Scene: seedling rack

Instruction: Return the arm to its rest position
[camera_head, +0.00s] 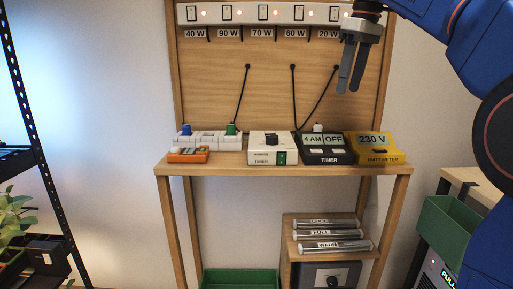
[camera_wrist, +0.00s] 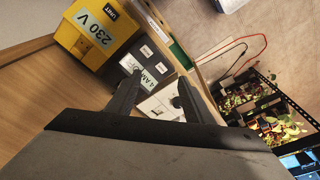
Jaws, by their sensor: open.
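My gripper (camera_head: 349,88) hangs from my blue arm at the upper right of the head view, fingers pointing down. It is in front of the wooden back panel (camera_head: 230,75), above the right part of the bench shelf. Its two dark fingers also show in the wrist view (camera_wrist: 157,92), spread apart with nothing between them. In the head view the fingers look close together because of the angle.
The shelf (camera_head: 222,168) holds an orange device (camera_head: 188,156), a white timer (camera_head: 272,150), a black timer (camera_head: 326,150) and a yellow watt meter (camera_head: 375,150). A switch strip (camera_head: 262,14) runs above. A green bin (camera_head: 447,225) stands right, a plant rack (camera_head: 35,150) left.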

